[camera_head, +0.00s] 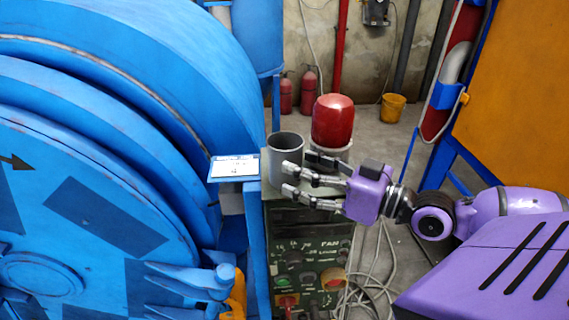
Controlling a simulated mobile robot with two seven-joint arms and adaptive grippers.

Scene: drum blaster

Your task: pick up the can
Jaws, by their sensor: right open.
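The grey can (285,150), an open-topped cylinder, stands upright on top of a green control box (308,245) near the middle of the camera_head view. My right gripper (297,176), with a purple body and grey fingers, comes in from the right. It is open, and its fingertips overlap the lower right side of the can in the picture. I cannot tell whether they touch it. No grip on the can shows. My left gripper is not in view.
A red dome (333,120) with a pale base stands close behind my right gripper. A large blue drum machine (110,130) fills the left side, with a small white label plate (233,168) beside the can. Cables (375,280) lie on the floor. A yellow bucket (392,107) stands farther back.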

